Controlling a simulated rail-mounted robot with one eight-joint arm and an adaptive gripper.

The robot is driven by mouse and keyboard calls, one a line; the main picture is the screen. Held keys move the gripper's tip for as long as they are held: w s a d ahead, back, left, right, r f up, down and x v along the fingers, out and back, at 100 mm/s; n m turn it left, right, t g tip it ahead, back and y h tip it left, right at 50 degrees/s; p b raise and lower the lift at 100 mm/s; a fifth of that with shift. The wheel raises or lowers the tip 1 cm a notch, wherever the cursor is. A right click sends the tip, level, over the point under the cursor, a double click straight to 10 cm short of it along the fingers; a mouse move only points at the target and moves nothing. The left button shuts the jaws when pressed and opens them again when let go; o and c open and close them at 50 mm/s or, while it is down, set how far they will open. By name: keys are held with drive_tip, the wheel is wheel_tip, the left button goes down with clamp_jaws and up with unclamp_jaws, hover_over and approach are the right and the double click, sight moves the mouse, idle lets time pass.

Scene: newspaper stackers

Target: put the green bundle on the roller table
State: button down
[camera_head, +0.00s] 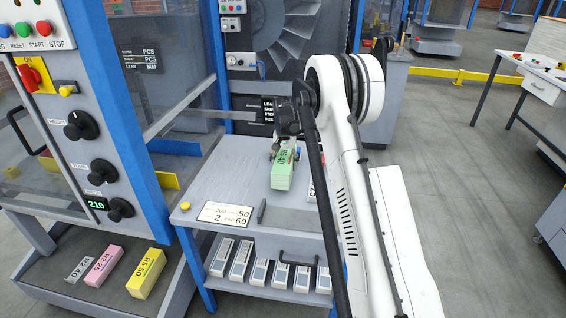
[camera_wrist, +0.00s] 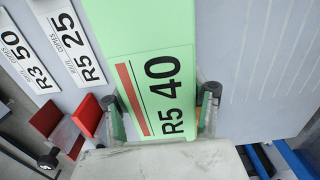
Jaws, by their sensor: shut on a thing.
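The green bundle (camera_head: 282,171), a long block marked R5 40, is over the grey table (camera_head: 225,178) in front of the machine in the head view. In the wrist view the green bundle (camera_wrist: 150,35) fills the middle. My gripper (camera_head: 284,151) is shut on it, with one finger on each side near the label end in the wrist view (camera_wrist: 161,98). I cannot tell whether the bundle touches the table top or hangs just above it. No rollers show clearly, so I cannot pick out the roller table.
Pink (camera_head: 103,266) and yellow (camera_head: 146,273) bundles lie on the machine's low ledge at left. White label plates (camera_wrist: 81,45) lie beside the green bundle. Several grey-white blocks (camera_head: 240,260) stand on the lower shelf. A white table (camera_head: 525,72) is far right; open floor lies between.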

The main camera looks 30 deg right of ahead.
drive_tip(key=shift+f, duration=1.35)
drive_tip(key=shift+f, duration=0.15)
drive_tip(key=c, duration=0.7)
unclamp_jaws()
